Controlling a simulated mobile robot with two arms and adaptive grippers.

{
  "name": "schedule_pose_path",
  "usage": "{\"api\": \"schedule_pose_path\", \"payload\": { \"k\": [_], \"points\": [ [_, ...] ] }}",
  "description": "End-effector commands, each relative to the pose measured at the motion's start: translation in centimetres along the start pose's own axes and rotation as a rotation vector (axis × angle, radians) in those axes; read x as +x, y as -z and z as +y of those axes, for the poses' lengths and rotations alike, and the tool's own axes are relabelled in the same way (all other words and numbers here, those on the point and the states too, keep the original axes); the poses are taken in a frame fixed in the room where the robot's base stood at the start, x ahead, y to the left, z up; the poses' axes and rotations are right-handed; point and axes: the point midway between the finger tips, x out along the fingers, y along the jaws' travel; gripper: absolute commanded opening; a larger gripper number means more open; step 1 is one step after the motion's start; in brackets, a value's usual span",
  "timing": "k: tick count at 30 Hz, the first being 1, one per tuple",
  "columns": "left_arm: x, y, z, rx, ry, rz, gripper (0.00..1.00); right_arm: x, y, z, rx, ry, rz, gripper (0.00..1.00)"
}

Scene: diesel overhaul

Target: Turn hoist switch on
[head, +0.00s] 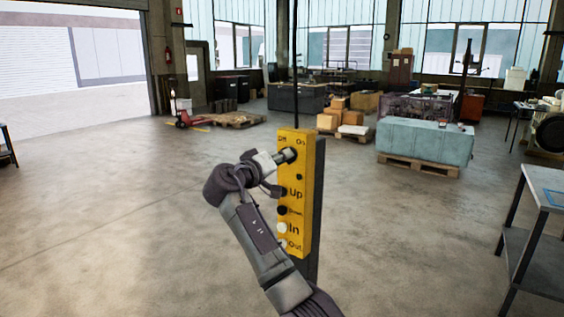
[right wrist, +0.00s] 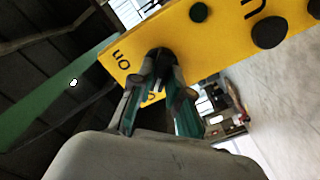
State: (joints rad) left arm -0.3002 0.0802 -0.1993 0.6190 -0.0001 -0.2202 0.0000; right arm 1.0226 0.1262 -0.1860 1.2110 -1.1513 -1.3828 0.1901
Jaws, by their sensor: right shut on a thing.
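The yellow hoist control box (head: 302,205) hangs from a thin cable in the middle of the head view. "Off" and "On" labels are at its top, with "Up", "In" and "Out" labels lower down. The black hoist switch (right wrist: 160,57) sits near the top labels and is partly hidden by my fingers. My right gripper (head: 287,157) is at the upper part of the box, shut on the switch. In the right wrist view its fingers (right wrist: 163,95) close around the black knob, next to the "On" label. Which way the switch points cannot be told. My left gripper is not in view.
Open concrete floor surrounds the box. A grey metal table (head: 545,190) stands at the right. A covered blue-green block on a pallet (head: 425,142) and cardboard boxes (head: 338,118) stand farther back. A red pallet jack (head: 184,117) is at the back left.

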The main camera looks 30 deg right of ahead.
Motion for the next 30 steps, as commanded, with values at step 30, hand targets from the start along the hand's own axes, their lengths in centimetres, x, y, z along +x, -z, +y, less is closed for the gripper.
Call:
{"api": "schedule_pose_path", "payload": {
  "k": [30],
  "points": [
    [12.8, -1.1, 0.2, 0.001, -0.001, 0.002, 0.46, 0.0, -0.4, -0.2, 0.886, 0.001, -0.002, 0.0]
  ]
}}
